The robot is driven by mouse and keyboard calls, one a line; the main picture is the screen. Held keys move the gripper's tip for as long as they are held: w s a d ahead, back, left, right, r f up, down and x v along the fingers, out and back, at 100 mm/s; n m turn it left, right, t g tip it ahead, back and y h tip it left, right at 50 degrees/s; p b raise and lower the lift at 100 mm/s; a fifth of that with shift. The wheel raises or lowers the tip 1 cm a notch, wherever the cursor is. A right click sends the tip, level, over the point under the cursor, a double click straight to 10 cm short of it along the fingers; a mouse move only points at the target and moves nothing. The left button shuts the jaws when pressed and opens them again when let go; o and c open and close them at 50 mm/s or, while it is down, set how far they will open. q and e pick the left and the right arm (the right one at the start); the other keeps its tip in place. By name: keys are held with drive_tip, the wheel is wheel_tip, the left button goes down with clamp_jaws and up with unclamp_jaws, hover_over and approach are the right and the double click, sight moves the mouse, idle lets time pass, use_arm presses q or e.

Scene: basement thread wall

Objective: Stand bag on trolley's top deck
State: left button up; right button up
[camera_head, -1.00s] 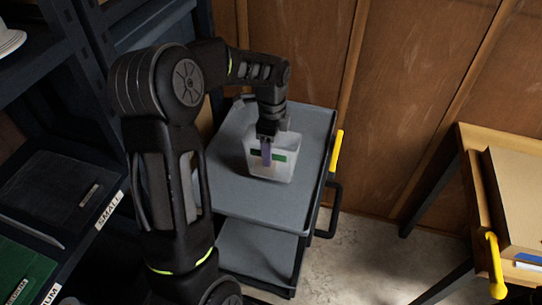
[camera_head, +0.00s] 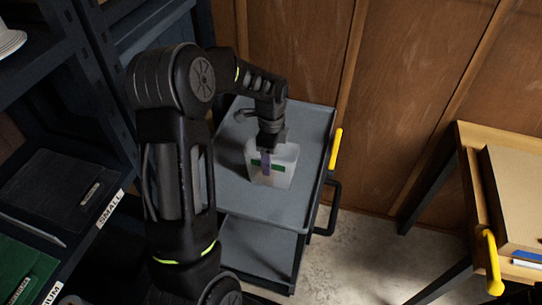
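The bag (camera_head: 286,158) is a small pale, whitish bag with a green band across its front and a purple strip over it. It is upright over the middle of the grey trolley's top deck (camera_head: 240,190). Its base looks at or very near the deck; I cannot tell for sure whether it touches. My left gripper (camera_head: 268,148) points down at the bag's top edge and looks shut on it, though the wrist partly hides the fingers. My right gripper is not in view.
The trolley has a lower deck (camera_head: 258,250) and a yellow handle (camera_head: 336,150) at its right. A dark shelf rack (camera_head: 60,170) stands close at the left. A wooden bench (camera_head: 480,190) with a yellow handle stands at the right. Bare deck surrounds the bag.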

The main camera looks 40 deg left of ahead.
use_arm(q)
drive_tip(key=shift+f, duration=0.2)
drive_tip(key=o, duration=1.3)
drive_tip(key=shift+r, duration=0.1)
wheel_tip(320, 180, up, 12)
drive_tip(key=shift+r+b, duration=0.15)
drive_tip(key=shift+b, duration=0.3)
